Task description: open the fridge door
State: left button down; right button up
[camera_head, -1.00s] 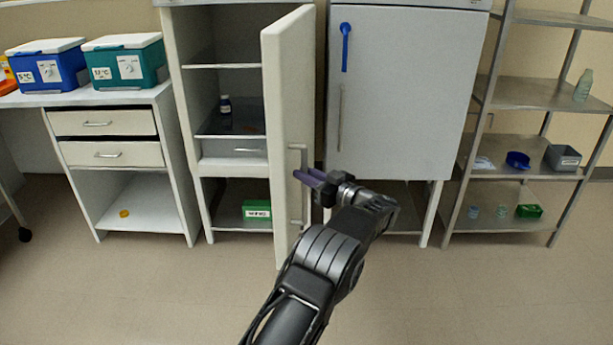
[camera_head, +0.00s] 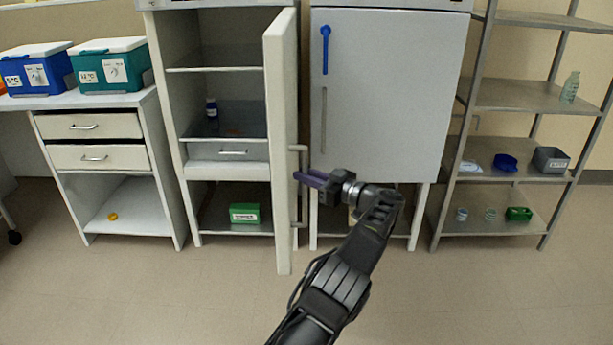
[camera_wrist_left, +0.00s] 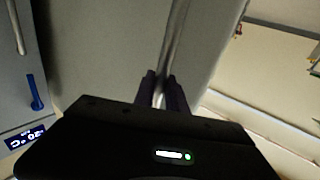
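The fridge (camera_head: 163,100) is the left upright cabinet, and its door (camera_head: 280,130) stands swung wide open, nearly edge-on in the head view. Shelves and a drawer show inside. The long door handle (camera_head: 304,158) is on the door's right face. My left gripper (camera_head: 302,177) is at that handle, with its purple fingers around the bar. In the left wrist view the handle (camera_wrist_left: 175,45) runs between the two fingers (camera_wrist_left: 160,90), which sit close on both sides of it. My right gripper is not in view.
A closed freezer (camera_head: 385,90) with a blue latch (camera_head: 326,50) stands right of the open door. A metal shelf rack (camera_head: 530,95) is at the right. A drawer bench (camera_head: 95,125) with cool boxes is at the left. The floor in front is clear.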

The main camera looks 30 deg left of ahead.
pick_arm(q)
jog(key=c, duration=1.6)
grip_release()
jog(key=shift+w+a+r, duration=0.2)
jog(key=shift+a, duration=0.05)
jog(key=shift+o, duration=1.2)
jog(key=shift+d+f, duration=0.1)
jog(key=shift+f, duration=0.05)
jog(key=shift+d, duration=0.1)
jog(key=d, duration=0.7)
jog(key=shift+s+d, duration=0.3)
